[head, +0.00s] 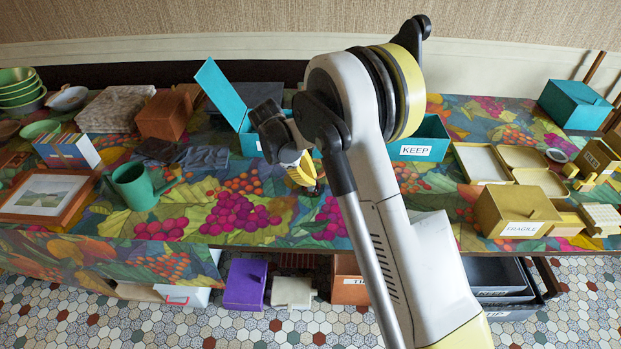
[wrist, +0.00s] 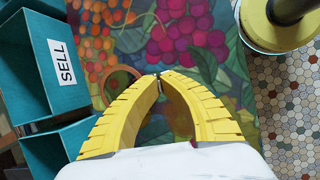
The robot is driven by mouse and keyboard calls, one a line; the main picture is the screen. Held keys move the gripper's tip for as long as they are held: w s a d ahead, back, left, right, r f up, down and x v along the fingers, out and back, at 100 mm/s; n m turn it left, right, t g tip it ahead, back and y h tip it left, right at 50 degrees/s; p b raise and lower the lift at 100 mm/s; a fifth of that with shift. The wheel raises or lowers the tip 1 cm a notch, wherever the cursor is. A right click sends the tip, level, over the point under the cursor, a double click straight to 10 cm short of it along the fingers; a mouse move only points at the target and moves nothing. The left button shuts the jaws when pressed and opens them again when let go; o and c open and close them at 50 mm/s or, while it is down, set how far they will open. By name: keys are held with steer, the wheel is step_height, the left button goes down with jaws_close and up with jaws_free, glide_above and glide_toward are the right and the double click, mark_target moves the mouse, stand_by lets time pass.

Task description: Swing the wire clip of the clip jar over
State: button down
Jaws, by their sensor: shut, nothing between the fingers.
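My gripper (head: 304,178) is low over the patterned tabletop, near the middle of the table in the head view. In the wrist view its yellow fingers (wrist: 160,80) meet at the tips, with nothing held between them. A brownish-orange ring (wrist: 121,76) shows just left of the fingertips and partly behind the left finger. It may belong to the clip jar, but I cannot tell. I cannot make out the jar's body or its wire clip; the fingers and my arm cover much of that spot.
A teal box labelled SELL (wrist: 60,68) stands left of my fingers in the wrist view. The table also holds a green watering can (head: 133,186), a framed picture (head: 45,196), a teal KEEP bin (head: 432,136) and a FRAGILE box (head: 513,211). Table between can and gripper is clear.

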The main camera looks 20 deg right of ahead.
steer(key=s+f+t+h+b, duration=0.1)
steer(key=t+b, duration=0.1)
steer(key=s+a+m+t+h+b, duration=0.1)
steer(key=t+b, duration=0.1)
steer(key=s+f+t+h+b, duration=0.1)
steer(key=t+b, duration=0.1)
steer(key=shift+a+f, duration=0.2)
steer(key=shift+f, duration=0.15)
steer(key=shift+s+a+f+m+t+h+b, duration=0.15)
steer(key=shift+f+m+t+h+b, duration=0.15)
steer(key=shift+t+b, duration=0.25)
steer(key=shift+s+f+m+t+h+b, duration=0.1)
steer(key=shift+s+m+t+h+b, duration=0.1)
steer(key=shift+t+h+b, duration=0.3)
steer(key=shift+s+f+m+t+h, duration=0.1)
steer(key=shift+f+m+t+h, duration=0.35)
steer(key=shift+t+h, duration=0.35)
steer(key=c, duration=1.7)
jaws_free()
steer(key=shift+o, duration=0.2)
steer(key=shift+s+a, duration=0.1)
